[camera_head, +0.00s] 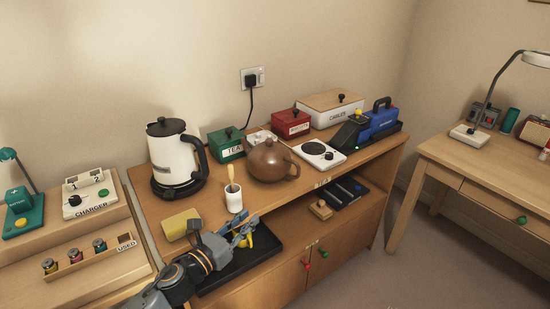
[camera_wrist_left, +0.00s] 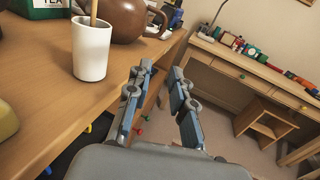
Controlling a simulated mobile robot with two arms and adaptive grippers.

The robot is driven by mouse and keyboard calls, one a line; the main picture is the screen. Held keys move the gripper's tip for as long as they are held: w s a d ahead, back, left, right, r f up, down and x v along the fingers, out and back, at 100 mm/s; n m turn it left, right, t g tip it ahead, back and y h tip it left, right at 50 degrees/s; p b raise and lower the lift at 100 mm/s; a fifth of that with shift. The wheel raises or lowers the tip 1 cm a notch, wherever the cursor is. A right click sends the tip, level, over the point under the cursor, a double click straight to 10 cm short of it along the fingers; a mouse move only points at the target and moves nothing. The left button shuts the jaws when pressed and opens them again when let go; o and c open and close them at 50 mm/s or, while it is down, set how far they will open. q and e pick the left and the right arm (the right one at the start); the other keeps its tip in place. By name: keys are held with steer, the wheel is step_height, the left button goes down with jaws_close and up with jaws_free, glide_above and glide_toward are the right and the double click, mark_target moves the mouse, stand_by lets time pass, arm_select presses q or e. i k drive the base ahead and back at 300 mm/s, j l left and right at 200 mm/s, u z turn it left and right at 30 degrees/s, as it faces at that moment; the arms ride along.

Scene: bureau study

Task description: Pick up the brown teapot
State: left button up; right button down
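The brown teapot (camera_head: 270,161) stands upright on the wooden cabinet top, between the white kettle and the hot plate. Its handle points right, toward the front edge. In the left wrist view the teapot (camera_wrist_left: 120,18) shows at the top, cut off by the frame. My left gripper (camera_head: 246,229) is in front of and below the teapot, over the black tray and apart from the teapot. In the left wrist view its fingers (camera_wrist_left: 160,98) are spread with nothing between them. My right gripper is not in view.
A white cup (camera_head: 233,197) with a wooden-handled tool stands between my left gripper and the teapot. A white kettle (camera_head: 175,158), green tea box (camera_head: 227,143), hot plate (camera_head: 318,155) and yellow sponge (camera_head: 180,224) are nearby. A black tray (camera_head: 262,250) lies at the front.

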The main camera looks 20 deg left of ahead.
mark_target(269, 160)
steer(key=i+l, duration=0.15)
steer(key=i, duration=0.3)
steer(key=i+j, duration=0.15)
steer(key=i, duration=0.3)
